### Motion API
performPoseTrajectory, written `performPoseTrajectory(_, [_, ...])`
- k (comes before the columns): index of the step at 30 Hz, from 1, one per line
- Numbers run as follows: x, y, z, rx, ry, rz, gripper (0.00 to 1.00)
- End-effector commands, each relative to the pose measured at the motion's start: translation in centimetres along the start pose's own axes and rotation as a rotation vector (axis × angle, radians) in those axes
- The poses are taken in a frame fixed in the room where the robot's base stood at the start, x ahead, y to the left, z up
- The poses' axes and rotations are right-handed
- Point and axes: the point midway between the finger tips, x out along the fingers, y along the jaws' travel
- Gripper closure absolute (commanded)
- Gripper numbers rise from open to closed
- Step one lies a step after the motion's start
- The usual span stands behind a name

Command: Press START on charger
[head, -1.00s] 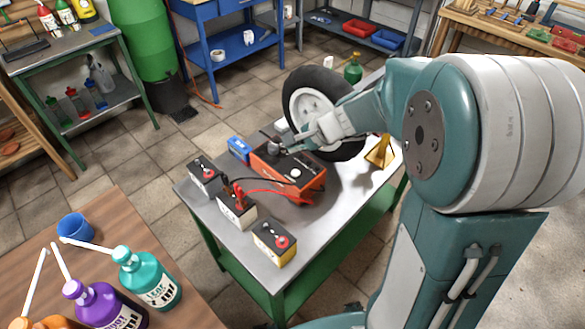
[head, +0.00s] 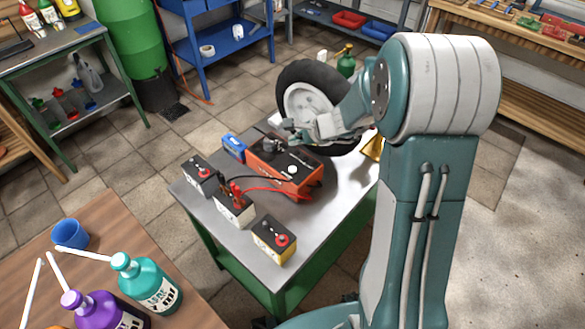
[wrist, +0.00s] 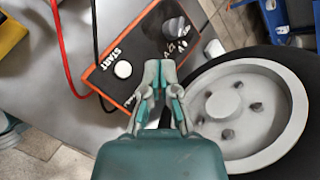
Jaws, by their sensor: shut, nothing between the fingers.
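The orange charger (head: 285,178) with a dark top panel stands on the grey-topped table with the green frame. My gripper (wrist: 159,64) is shut and empty. In the wrist view its fingertips overlap the charger's edge, to the right of the START button. In the head view my gripper (head: 291,130) is above the back part of the charger, by the wheel. I cannot tell whether it touches the charger.
A wheel with a black tyre (head: 285,88) stands right behind the charger. Several batteries stand in front, including a yellow one (head: 274,240); red and black cables run from the middle one (head: 234,208). A blue box (head: 233,147) is left of the charger. The table's front right is clear.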

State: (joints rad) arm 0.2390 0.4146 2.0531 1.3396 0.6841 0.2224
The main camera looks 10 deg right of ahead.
Motion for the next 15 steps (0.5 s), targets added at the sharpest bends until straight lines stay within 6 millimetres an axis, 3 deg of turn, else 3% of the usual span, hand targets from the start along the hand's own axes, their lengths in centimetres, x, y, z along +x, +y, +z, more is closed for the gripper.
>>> performPoseTrajectory(15, [4.2,3.2,-3.1,0.003,0.0,0.005,1.0])
